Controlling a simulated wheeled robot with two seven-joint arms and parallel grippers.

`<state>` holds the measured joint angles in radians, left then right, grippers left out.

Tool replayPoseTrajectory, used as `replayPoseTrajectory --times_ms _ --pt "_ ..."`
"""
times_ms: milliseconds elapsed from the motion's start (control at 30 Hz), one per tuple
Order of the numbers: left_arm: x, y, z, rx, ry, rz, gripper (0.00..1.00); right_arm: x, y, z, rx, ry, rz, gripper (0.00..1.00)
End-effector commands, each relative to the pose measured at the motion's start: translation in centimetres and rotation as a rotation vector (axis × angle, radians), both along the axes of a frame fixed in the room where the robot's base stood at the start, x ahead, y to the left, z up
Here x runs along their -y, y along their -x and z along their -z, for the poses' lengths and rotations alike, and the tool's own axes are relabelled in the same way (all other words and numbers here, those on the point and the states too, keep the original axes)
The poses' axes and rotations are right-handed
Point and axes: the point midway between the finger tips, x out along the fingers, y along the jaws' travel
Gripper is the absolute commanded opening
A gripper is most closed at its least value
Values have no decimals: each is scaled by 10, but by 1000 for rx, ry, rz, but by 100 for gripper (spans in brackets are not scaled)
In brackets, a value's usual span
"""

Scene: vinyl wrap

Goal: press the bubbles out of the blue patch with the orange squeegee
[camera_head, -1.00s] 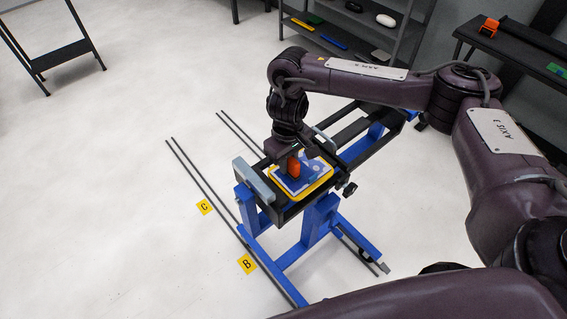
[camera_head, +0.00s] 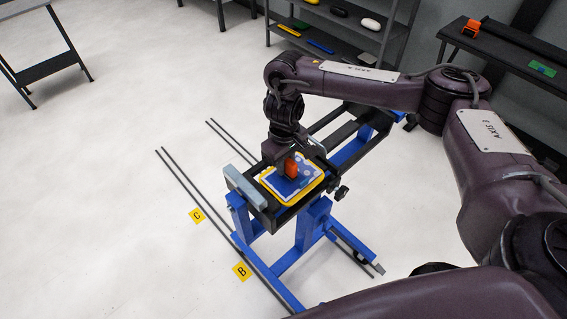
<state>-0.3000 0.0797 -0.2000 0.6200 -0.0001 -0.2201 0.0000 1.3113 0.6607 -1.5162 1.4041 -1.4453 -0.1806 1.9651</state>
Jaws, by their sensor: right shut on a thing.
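The blue patch (camera_head: 283,186) lies on a yellow-edged board (camera_head: 290,201) on top of the blue and black stand. Pale round spots show on the patch, mostly toward its right and far side. My right gripper (camera_head: 287,165) is above the patch and shut on the orange squeegee (camera_head: 291,167), which is upright over the middle of the patch. I cannot tell whether its lower edge touches the patch. The far part of the patch is partly hidden by the gripper. My left gripper is not in view.
The blue stand (camera_head: 312,220) has a grey jaw bar (camera_head: 245,187) at its left and a black knob (camera_head: 341,192) at its right. A shelf (camera_head: 330,38) and a dark table (camera_head: 500,60) with an orange object (camera_head: 471,28) stand behind.

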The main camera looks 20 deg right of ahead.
Motion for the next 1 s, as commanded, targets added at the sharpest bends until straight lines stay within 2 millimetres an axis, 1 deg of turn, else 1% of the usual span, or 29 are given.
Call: replayPoseTrajectory --times_ms 167,500,867,1000 --pt "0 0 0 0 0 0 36 3 0 1 -2 2 2 1" --pt "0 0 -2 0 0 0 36 21 -6 0 -2 3 2 1" --pt "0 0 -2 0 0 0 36 22 -7 0 -3 2 1 1" --pt "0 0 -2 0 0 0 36 27 -9 0 -2 2 3 1"
